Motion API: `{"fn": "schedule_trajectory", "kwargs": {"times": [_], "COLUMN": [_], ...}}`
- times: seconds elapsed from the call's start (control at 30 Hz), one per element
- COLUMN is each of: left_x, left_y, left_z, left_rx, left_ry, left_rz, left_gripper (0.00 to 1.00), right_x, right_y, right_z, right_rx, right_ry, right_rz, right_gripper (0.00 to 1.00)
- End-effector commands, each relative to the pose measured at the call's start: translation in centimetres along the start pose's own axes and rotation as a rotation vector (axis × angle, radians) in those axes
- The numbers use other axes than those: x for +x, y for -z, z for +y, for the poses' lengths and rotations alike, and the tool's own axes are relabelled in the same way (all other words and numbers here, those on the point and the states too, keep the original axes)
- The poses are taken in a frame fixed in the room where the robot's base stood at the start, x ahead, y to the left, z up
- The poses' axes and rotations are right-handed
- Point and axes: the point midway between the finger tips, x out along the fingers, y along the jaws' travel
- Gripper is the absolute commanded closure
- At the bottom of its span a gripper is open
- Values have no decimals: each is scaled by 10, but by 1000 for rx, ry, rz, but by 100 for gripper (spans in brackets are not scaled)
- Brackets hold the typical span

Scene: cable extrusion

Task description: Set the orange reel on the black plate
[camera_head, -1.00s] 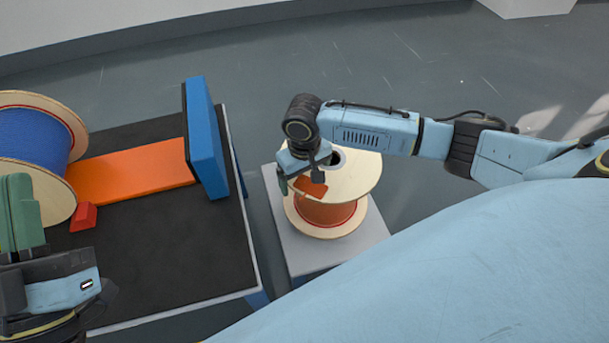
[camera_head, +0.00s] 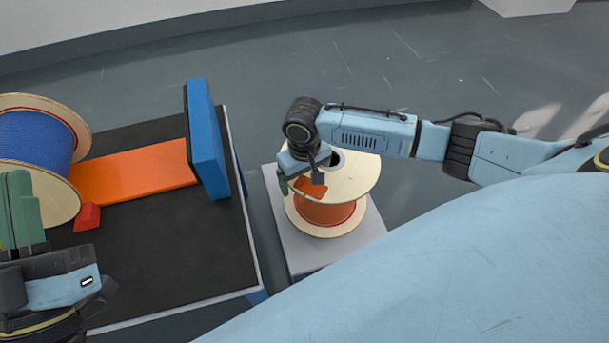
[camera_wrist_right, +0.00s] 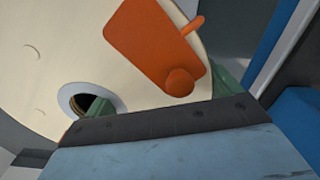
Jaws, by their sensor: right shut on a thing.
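The orange reel (camera_head: 325,213) stands upright on its end on a grey pedestal (camera_head: 352,252), with pale wooden flanges and orange winding. My right gripper (camera_head: 302,183) is shut on the reel at its upper flange; the arm hides part of the top. In the right wrist view the pale flange (camera_wrist_right: 45,75) fills the left, with a white-ringed centre hole and an orange tab (camera_wrist_right: 152,42) beside the green fingers. The black plate (camera_head: 185,255) covers the table top at left, apart from the reel. My left gripper (camera_head: 20,212), with green fingers, is at the lower left; its opening is unclear.
A blue reel (camera_head: 35,137) lies on its side at the left. An orange strip (camera_head: 135,182), a small red block (camera_head: 87,217) and an upright blue board (camera_head: 205,140) are on the black plate. The plate's front part is clear. A gap separates table and pedestal.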

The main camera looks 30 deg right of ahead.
Motion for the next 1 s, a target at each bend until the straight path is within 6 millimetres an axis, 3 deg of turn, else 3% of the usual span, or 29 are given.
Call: {"fn": "schedule_trajectory", "kwargs": {"times": [1.0], "left_x": [8], "left_y": [12], "left_z": [0], "left_rx": [0], "left_ry": [0], "left_rz": [0], "left_gripper": [100], "right_x": [-1], "right_y": [1], "right_z": [0], "right_rx": [0], "right_ry": [-1], "right_rz": [2], "right_gripper": [75]}}
